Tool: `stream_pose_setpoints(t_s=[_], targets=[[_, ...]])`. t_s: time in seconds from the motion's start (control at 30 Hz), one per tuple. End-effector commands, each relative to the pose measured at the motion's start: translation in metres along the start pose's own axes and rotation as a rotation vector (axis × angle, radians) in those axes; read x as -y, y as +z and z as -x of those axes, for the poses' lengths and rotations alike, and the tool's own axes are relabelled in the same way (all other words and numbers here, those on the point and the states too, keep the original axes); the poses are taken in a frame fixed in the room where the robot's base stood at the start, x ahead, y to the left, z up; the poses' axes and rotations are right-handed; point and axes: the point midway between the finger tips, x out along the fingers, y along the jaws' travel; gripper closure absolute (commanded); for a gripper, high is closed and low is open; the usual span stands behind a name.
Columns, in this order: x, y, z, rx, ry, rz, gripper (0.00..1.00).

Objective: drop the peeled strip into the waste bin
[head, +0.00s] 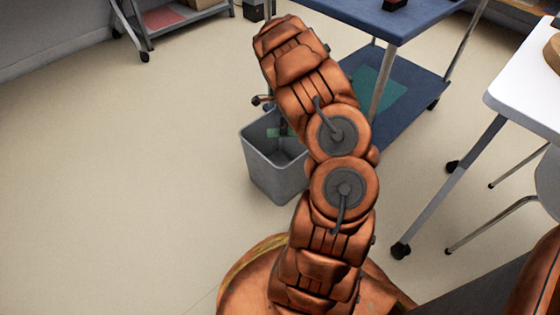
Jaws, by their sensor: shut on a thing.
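The grey waste bin (276,178) stands open on the floor just left of my arm. The peeled strip (274,133) is a small green piece that shows against the bin's mouth, partly hidden by my arm. My gripper (284,126) is mostly hidden behind my orange arm; a small dark part of it shows at the strip. It is shut on the strip and holds it over the bin's opening in this view. How high the strip hangs above the rim cannot be told.
A blue two-level cart (350,14) stands behind and right of the bin, with a green sheet (378,92) on its lower shelf. A white table (525,100) is at the right. A grey cart (185,18) is at the back left. The floor at left is clear.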

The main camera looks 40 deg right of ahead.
Motion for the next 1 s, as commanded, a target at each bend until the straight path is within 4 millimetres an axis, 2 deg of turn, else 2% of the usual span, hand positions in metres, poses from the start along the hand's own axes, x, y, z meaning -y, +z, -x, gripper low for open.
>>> stream_pose_setpoints(t_s=[0.23, 0.27, 0.5, 0.83, 1.0], targets=[[0.000, 0.000, 0.000, 0.000, -0.001, 0.000, 1.00], [0.000, 0.000, 0.000, 0.000, -0.001, 0.000, 0.70], [0.000, 0.000, 0.000, 0.000, -0.001, 0.000, 0.45], [0.001, 0.000, 0.001, 0.000, -0.002, 0.001, 0.44], [0.001, 0.000, 0.015, -0.001, -0.004, 0.001, 0.44]])
